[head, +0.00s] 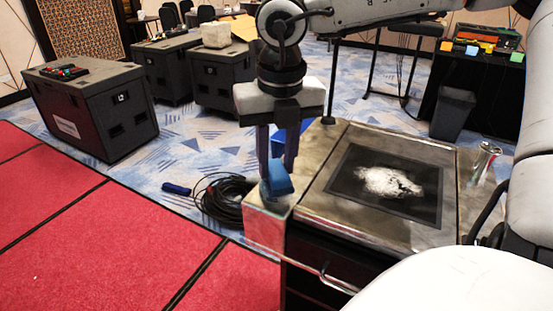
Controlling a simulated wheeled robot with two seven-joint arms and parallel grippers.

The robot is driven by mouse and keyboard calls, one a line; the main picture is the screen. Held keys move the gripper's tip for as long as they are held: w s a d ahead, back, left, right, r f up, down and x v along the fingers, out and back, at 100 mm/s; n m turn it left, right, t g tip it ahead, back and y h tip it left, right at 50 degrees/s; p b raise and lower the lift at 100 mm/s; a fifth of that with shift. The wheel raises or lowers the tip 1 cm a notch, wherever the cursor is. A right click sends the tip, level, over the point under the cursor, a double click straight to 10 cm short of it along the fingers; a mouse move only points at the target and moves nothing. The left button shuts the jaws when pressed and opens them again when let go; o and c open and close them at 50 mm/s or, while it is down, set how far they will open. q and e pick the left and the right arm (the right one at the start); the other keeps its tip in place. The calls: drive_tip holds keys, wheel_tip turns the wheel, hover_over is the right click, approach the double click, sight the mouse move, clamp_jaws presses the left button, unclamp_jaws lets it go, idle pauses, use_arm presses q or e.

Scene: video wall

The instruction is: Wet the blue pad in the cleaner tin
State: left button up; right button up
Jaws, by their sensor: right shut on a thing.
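My right gripper (277,160) comes down from the top of the view with its fingers pointing down. It is shut on the blue pad (278,179). A shiny square metal tin (264,228), which looks like the cleaner tin, stands at the near left corner of the cart. The pad is at the height of its top, at or just above it. I cannot tell whether the pad touches it or dips inside. My left gripper is not in view.
The metal cart top has a dark panel (345,190) with a white smear. A silver vessel (484,163) stands at its right edge. Something blue (306,127) shows behind my gripper. A coiled black cable (224,200) lies on the floor, left of the cart. Black cases (92,112) stand farther left.

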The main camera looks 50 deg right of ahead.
sight(276, 169)
drive_tip(key=shift+f+b, duration=0.25)
drive_tip(key=shift+b, duration=0.3)
idle(1.5)
drive_tip(key=shift+s, duration=0.1)
idle(0.4)
drive_tip(key=shift+r+p, duration=1.2)
drive_tip(key=shift+r, duration=2.35)
